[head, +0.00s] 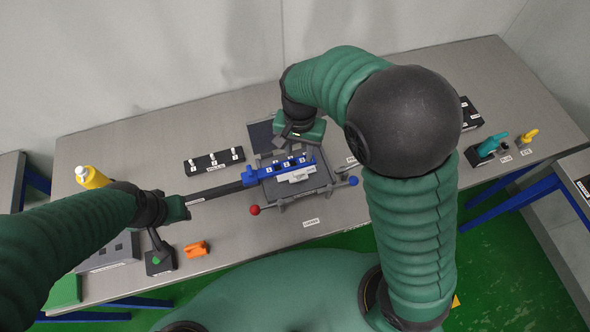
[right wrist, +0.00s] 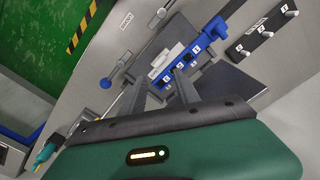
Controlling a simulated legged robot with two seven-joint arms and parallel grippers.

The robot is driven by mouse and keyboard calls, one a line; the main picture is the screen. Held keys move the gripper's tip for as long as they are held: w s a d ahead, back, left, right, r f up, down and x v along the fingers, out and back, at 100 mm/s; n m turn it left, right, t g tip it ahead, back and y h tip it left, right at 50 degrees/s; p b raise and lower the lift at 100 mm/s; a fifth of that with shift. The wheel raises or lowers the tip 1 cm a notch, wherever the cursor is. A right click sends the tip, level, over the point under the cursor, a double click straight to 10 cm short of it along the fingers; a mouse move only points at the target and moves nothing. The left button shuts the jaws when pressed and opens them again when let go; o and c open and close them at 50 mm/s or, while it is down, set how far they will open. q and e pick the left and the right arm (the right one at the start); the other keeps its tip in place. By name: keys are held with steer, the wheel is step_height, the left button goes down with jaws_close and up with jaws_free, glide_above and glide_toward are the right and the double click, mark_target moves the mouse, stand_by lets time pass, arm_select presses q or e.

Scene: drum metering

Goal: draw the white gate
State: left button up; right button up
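A dark fixture (head: 318,183) sits mid-table with a blue bar (head: 262,175) across it. The bar carries a row of small white numbered parts, and a white labelled plate (head: 297,176) lies along its near side. The plate shows in the right wrist view (right wrist: 166,60) too; I cannot tell which white part is the gate. A dark rod (head: 218,191) runs left from the bar to my left gripper (head: 182,205), which appears shut on its end; its fingers are mostly hidden. My right gripper (right wrist: 168,82) is above the fixture, fingers apart and empty, pointing at the blue bar.
A black rack (head: 215,163) with white pegs stands behind the rod. Red (head: 254,210) and blue (head: 353,181) ball knobs flank the fixture's front. A yellow bottle (head: 92,178), an orange piece (head: 197,249) and a black lever box (head: 159,262) are at left. Teal (head: 490,146) and yellow (head: 529,136) handles are at right.

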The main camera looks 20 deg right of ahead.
mark_target(299, 172)
step_height(299, 172, down, 13)
steer(key=shift+d+p, duration=0.1)
steer(key=shift+p, duration=0.25)
steer(key=shift+w, duration=0.1)
jaws_close()
stand_by(1.1)
